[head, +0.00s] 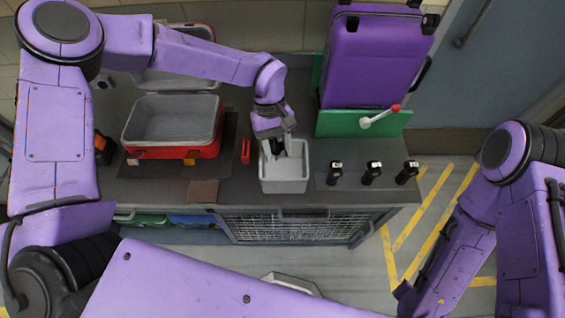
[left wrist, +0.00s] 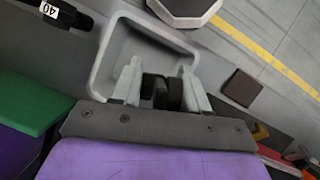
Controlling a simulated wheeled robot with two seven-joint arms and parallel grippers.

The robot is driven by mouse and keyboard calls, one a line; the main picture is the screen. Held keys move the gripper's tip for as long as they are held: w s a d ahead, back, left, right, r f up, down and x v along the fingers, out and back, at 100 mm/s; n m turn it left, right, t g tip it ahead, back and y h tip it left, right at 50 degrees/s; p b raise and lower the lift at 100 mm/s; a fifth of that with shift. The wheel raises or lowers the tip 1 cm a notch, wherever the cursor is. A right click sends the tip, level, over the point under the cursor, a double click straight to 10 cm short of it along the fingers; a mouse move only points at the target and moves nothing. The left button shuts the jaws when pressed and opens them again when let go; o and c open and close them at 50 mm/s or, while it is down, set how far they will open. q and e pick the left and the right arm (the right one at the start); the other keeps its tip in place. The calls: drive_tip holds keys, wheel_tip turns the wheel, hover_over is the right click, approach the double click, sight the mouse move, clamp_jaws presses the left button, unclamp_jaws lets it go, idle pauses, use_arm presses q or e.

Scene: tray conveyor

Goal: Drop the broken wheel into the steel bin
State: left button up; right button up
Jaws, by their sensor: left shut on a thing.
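The steel bin is a small light-grey open box (head: 284,186) at the front of the bench in the head view. Its rim also shows in the left wrist view (left wrist: 103,68). My left gripper (head: 277,148) points down over the bin's opening. In the left wrist view its two pale fingers (left wrist: 162,88) are shut on a small black wheel (left wrist: 161,92), with the bin's inside behind it. In the head view the wheel is mostly hidden by the fingers. Of my right arm only links show at the right; its gripper is out of view.
An open red case (head: 205,148) stands left of the bin, with a small red block (head: 245,151) between. Several black labelled items, one here (head: 372,173), stand to the right. Behind are a purple suitcase (head: 372,60), a green panel (head: 338,123) and a red-knobbed lever (head: 380,117).

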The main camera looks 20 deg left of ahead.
use_arm(q)
drive_tip(key=f+b, duration=0.1)
drive_tip(key=f, duration=0.1)
drive_tip(key=f+b, duration=0.4)
drive_tip(key=shift+w+f, duration=0.2)
drive_tip(key=shift+w, duration=0.1)
drive_tip(key=shift+d+r, duration=0.1)
drive_tip(key=o, duration=1.1)
drive_tip(key=shift+o, duration=0.2)
drive_tip(key=b+v, duration=0.1)
drive_tip(key=v, duration=0.9)
drive_tip(key=shift+w+r+b, duration=0.15)
drive_tip(key=shift+r+b, duration=0.1)
drive_tip(key=shift+b, duration=0.15)
